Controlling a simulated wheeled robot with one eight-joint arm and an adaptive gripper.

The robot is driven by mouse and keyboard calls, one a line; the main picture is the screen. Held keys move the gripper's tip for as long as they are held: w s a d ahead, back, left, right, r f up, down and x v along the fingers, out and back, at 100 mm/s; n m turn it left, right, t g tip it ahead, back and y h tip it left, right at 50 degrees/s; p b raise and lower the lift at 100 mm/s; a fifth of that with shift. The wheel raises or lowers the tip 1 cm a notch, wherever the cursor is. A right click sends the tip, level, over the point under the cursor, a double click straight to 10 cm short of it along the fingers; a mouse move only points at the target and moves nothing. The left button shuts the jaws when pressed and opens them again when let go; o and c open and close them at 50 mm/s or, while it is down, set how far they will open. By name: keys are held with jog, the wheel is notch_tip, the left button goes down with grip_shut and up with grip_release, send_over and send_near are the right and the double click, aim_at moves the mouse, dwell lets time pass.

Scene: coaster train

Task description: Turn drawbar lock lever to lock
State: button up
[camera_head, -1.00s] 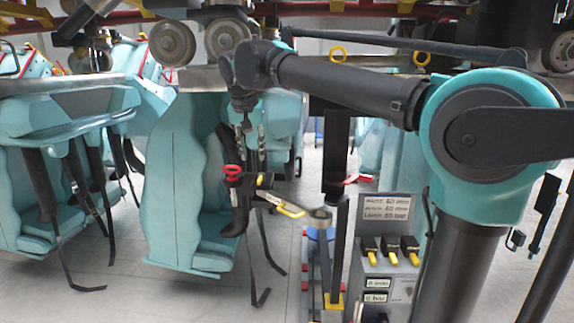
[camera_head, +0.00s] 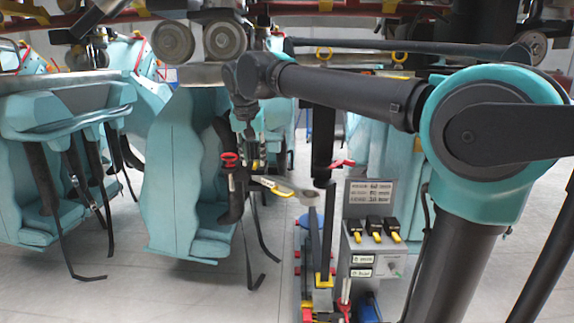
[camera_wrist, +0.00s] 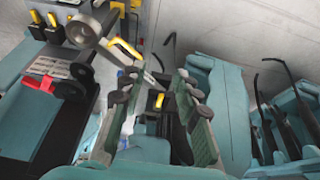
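A lever with a yellow handle (camera_head: 272,187) sticks out to the left of a round grey pivot (camera_head: 309,197). I cannot tell for sure that it is the drawbar lock lever. In the wrist view its yellow handle (camera_wrist: 125,47) and pivot (camera_wrist: 83,31) lie beyond and left of my fingertips. My gripper (camera_wrist: 157,85) is open, with nothing seen held between its fingers. In the head view my gripper (camera_head: 247,130) hangs above and left of the lever, apart from it. A smaller yellow handle (camera_wrist: 159,100) shows between the fingers, farther off.
Teal coaster seats (camera_head: 180,170) with hanging straps stand at the left. A grey control box (camera_head: 370,215) with yellow-tipped switches stands right of the pivot. A black post (camera_head: 323,140) rises behind the pivot.

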jog(key=s+d+f, duration=0.2)
jog(key=d+f, duration=0.7)
jog(key=f, duration=0.1)
jog(key=s+d+f, duration=0.3)
jog(key=d+f, duration=0.7)
jog(key=s+d+f, duration=0.5)
jog(key=s+f, duration=0.2)
jog(key=f, duration=0.1)
jog(key=s+d+f, duration=0.4)
jog(key=s+f, duration=0.3)
jog(key=f, duration=0.1)
jog(key=shift+s+d+n, duration=0.3)
jog(key=shift+s+d, duration=0.05)
jog(key=shift+d, duration=0.05)
jog(key=shift+d, duration=0.1)
